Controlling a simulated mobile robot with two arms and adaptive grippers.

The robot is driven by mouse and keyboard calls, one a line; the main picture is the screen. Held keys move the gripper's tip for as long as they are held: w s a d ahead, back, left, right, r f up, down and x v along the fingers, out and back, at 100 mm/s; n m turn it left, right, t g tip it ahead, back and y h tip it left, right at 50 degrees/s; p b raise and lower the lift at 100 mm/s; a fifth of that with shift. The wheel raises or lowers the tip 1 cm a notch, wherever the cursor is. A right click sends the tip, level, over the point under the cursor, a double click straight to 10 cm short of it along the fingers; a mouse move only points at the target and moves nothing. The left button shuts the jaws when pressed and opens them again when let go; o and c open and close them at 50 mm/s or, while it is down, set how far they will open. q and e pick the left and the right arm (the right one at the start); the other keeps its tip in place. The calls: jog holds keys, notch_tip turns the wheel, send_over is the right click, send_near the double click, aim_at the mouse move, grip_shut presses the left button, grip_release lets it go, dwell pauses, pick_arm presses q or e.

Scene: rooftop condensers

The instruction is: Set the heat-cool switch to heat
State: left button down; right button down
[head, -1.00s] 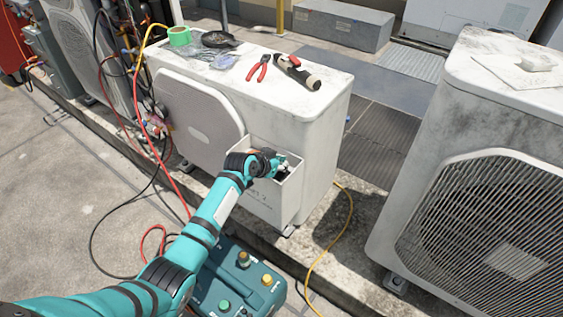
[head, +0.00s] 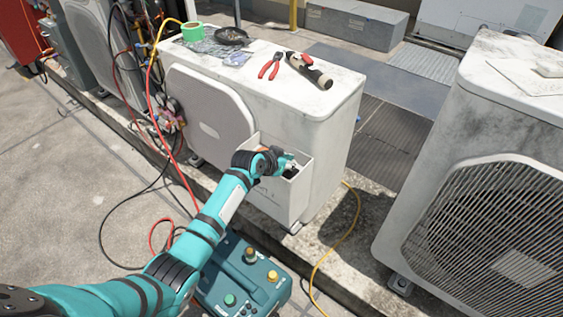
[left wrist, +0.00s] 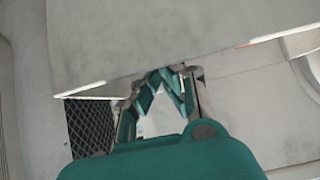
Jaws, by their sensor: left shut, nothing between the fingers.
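A pale open-topped box (head: 300,186) sticks out from the lower front corner of the middle condenser (head: 338,112). My left gripper (head: 290,168) is at the mouth of this box, its fingertips at or just inside the opening. In the left wrist view, the gripper (left wrist: 172,72) has its green fingers drawn together with nothing held, close below a pale panel (left wrist: 130,38). I cannot tell if the fingers touch anything. The heat-cool switch cannot be made out in either view; the gripper and box walls may hide it. My right gripper is not in view.
Red pliers (head: 271,66), green tape (head: 192,29) and a black tool (head: 309,70) lie on the condenser. A teal case (head: 240,280) with knobs stands below my arm. A yellow cable (head: 345,235) and red hoses run nearby. Another condenser (head: 480,200) stands right.

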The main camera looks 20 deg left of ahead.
pick_arm(q)
jog(key=v, duration=1.1)
jog(key=shift+s, duration=0.25)
jog(key=shift+a, duration=0.1)
